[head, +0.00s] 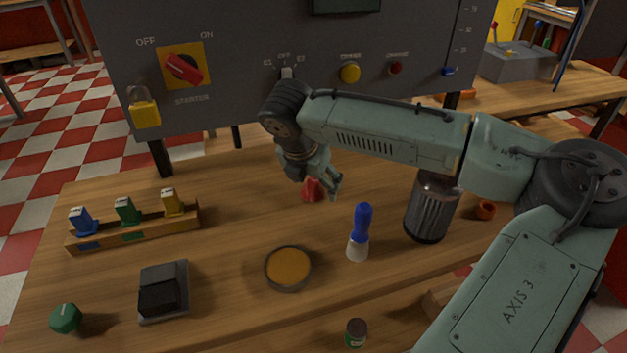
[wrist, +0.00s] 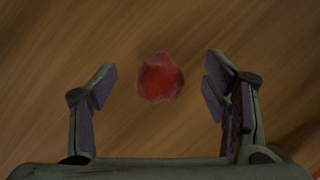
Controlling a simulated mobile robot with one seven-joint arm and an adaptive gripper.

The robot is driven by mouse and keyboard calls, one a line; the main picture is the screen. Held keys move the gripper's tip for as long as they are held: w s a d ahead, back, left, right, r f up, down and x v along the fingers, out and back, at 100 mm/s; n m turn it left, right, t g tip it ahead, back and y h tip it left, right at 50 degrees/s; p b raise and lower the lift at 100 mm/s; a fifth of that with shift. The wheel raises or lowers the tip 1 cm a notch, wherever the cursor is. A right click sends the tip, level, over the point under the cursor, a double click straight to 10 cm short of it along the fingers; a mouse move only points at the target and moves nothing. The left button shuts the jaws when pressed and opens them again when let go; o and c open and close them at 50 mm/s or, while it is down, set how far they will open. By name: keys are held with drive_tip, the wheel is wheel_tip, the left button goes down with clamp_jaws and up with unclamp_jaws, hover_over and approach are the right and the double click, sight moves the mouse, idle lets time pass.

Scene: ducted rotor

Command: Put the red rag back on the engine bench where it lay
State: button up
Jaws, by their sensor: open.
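The red rag (head: 312,189) is a small crumpled lump on the wooden engine bench (head: 235,265), toward its back middle. In the wrist view the rag (wrist: 160,78) lies on bare wood, ahead of and between the two spread fingers. My gripper (head: 322,190) points down close to the rag and partly covers it in the head view. My gripper (wrist: 160,85) is open, with nothing between its fingers. The wrist view shows a gap between each finger and the rag.
A control panel (head: 225,75) stands behind the bench. A blue-handled brush (head: 361,225), a tin of orange contents (head: 288,267) and a dark ribbed cylinder (head: 432,208) stand nearby. A rack (head: 133,228) with coloured pieces is at left. Bare wood lies left of the rag.

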drive_tip(key=b+v, duration=0.1)
drive_tip(key=v, duration=1.1)
